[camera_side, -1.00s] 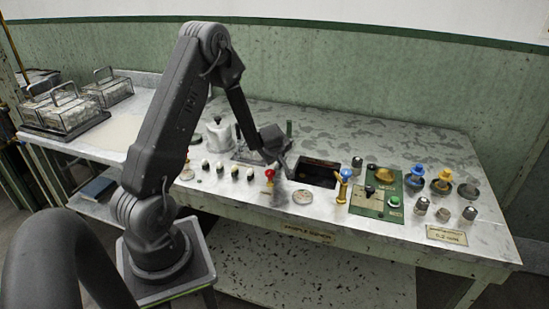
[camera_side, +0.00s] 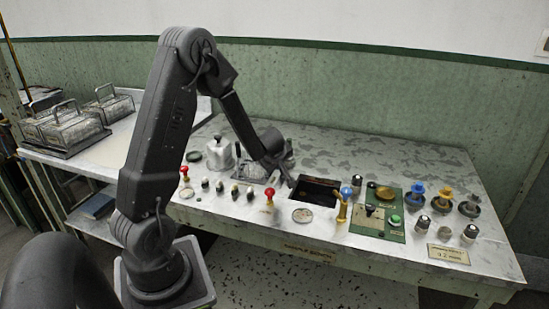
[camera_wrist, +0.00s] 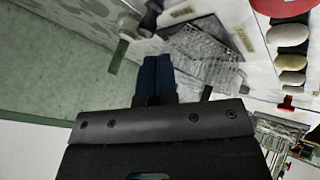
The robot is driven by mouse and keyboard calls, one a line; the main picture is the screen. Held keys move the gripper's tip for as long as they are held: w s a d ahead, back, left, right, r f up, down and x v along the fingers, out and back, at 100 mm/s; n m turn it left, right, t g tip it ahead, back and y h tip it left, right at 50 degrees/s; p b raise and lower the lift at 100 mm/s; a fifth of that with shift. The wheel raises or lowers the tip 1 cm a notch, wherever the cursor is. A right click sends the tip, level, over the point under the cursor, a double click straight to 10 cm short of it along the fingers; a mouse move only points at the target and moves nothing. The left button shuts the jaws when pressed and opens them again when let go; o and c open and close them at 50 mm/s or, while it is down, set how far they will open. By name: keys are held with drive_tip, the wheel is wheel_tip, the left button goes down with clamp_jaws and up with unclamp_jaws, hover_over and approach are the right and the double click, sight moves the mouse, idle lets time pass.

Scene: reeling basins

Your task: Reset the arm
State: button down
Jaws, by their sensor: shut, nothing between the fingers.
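My gripper (camera_side: 289,174) hangs over the middle of the grey worktop (camera_side: 390,150), just left of a dark rectangular opening (camera_side: 318,190). In the wrist view its two dark blue fingers (camera_wrist: 157,62) lie side by side, shut, with nothing between them. A wire-mesh-like grey patch (camera_wrist: 200,55) shows beyond the fingertips in that view. Whether the fingertips touch anything below cannot be told. My arm is bent, with its elbow raised high and the forearm sloping down to the right.
Left of the gripper stand a grey-white pot (camera_side: 220,155), several small knobs and a red-topped lever (camera_side: 269,194). To the right are a blue-topped brass valve (camera_side: 344,203), a green panel (camera_side: 378,211) and several coloured knobs. The back right worktop is clear.

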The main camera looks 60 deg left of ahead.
drive_tip(key=s+d+r+m+t+h, duration=0.1)
drive_tip(key=d+r+m+t+h, duration=0.4)
drive_tip(key=d+r, duration=0.55)
drive_tip(key=s+d+r+m+h, duration=0.1)
drive_tip(key=d+r+m+h, duration=0.1)
drive_tip(key=d+r+m, duration=0.9)
drive_tip(key=s+d+f+m+g, duration=0.1)
drive_tip(key=s+d, duration=0.3)
drive_tip(key=s, duration=0.4)
drive_tip(key=s+d+f+m+g, duration=0.2)
drive_tip(key=s+d+m, duration=0.1)
drive_tip(key=s, duration=0.5)
drive_tip(key=shift+s+d+f+g, duration=0.3)
drive_tip(key=shift+d, duration=0.3)
